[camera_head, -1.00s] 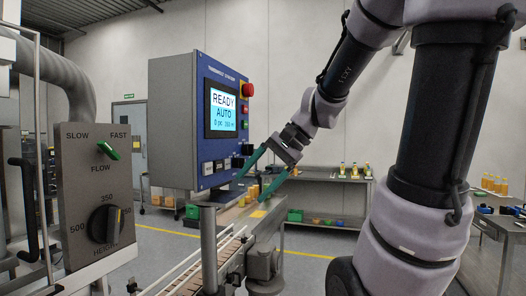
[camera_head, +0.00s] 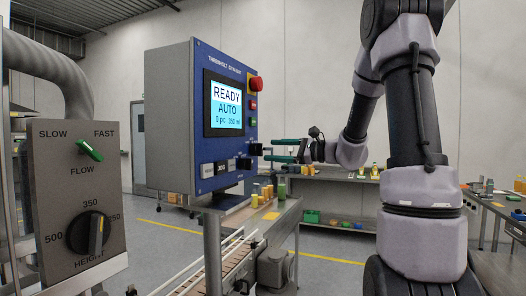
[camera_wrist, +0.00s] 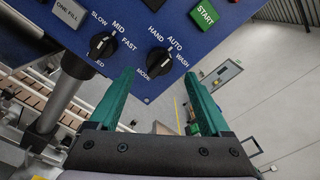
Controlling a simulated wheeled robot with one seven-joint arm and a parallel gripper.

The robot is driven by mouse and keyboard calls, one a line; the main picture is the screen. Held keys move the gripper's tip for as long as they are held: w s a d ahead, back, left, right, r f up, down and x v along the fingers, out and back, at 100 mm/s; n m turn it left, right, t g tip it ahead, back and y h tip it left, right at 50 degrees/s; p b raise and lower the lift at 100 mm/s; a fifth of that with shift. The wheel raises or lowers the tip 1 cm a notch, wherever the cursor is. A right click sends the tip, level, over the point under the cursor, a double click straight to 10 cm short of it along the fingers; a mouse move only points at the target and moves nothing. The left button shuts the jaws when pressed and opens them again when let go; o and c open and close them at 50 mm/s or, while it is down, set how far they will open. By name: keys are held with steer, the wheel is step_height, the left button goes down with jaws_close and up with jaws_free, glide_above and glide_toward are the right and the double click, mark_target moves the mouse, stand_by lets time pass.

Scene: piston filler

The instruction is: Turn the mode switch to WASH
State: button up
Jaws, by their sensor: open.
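The mode switch (camera_wrist: 159,61) is a black knob on the blue control panel in the wrist view. HAND, AUTO and WASH are printed around it, with MODE below. In the head view the panel (camera_head: 224,62) carries a screen (camera_head: 227,104) reading READY and AUTO. The mode switch also shows there as a small dark knob (camera_head: 256,149) low on the panel's right side. My gripper (camera_head: 268,150) has green fingers and faces the panel from the right. In the wrist view my gripper (camera_wrist: 160,75) is open and empty. Its fingertips are below and to either side of the switch, with no visible contact.
A speed knob (camera_wrist: 102,45) sits left of the mode switch, and a green START button (camera_wrist: 204,13) is above right. A red emergency button (camera_head: 255,84) stands out on the panel. A conveyor (camera_head: 232,262) runs below. A grey dial box (camera_head: 77,205) stands at left.

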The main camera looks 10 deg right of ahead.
mark_target(262, 149)
steer(key=x, duration=0.5)
steer(key=shift+s, duration=0.1)
jaws_close()
steer(key=shift+m, duration=0.3)
steer(key=m, duration=0.3)
steer(key=shift+m, duration=2.6)
